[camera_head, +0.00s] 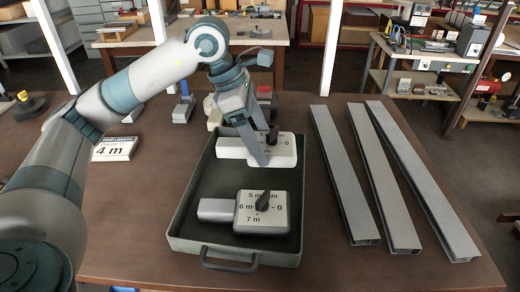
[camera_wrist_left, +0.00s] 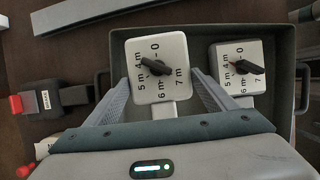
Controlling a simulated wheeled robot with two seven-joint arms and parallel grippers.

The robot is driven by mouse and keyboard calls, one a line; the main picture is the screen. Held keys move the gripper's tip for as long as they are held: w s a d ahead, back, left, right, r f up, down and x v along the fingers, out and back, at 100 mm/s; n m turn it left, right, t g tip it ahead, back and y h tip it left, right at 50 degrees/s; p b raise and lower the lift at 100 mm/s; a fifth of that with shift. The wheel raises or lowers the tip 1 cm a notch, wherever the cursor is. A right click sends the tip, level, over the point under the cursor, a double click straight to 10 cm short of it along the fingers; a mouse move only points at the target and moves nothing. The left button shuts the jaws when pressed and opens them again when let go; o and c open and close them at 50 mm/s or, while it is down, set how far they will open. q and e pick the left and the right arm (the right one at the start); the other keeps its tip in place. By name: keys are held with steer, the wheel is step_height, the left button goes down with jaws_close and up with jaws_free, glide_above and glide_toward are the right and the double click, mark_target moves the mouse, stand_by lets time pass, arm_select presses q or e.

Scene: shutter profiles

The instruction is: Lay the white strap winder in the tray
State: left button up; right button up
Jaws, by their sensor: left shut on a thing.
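The white strap winder (camera_head: 283,150), a pale block with a black knob and printed metre marks, is over the far end of the dark tray (camera_head: 178,243). My left gripper (camera_head: 262,150) is shut on it. In the left wrist view the winder (camera_wrist_left: 172,52) sits between the two fingers and looks larger than the other winder, so it seems raised; its underside is hidden. A second winder, grey-sided with a pale dial face (camera_head: 264,212), lies in the near half of the tray; it also shows in the left wrist view (camera_wrist_left: 240,67). My right gripper is not in view.
Three long grey profiles (camera_head: 385,180) lie on the table right of the tray. Small items, one blue and grey (camera_head: 183,106), stand behind the tray. The tray has a handle (camera_head: 229,264) at its near end.

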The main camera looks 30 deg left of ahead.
arm_select(q)
step_height(320, 180, down, 3)
steer(key=shift+f+p, duration=0.15)
steer(key=shift+p, duration=0.65)
steer(key=shift+f, duration=0.2)
steer(key=shift+f, duration=0.15)
steer(key=o, duration=1.3)
steer(key=shift+c, duration=0.2)
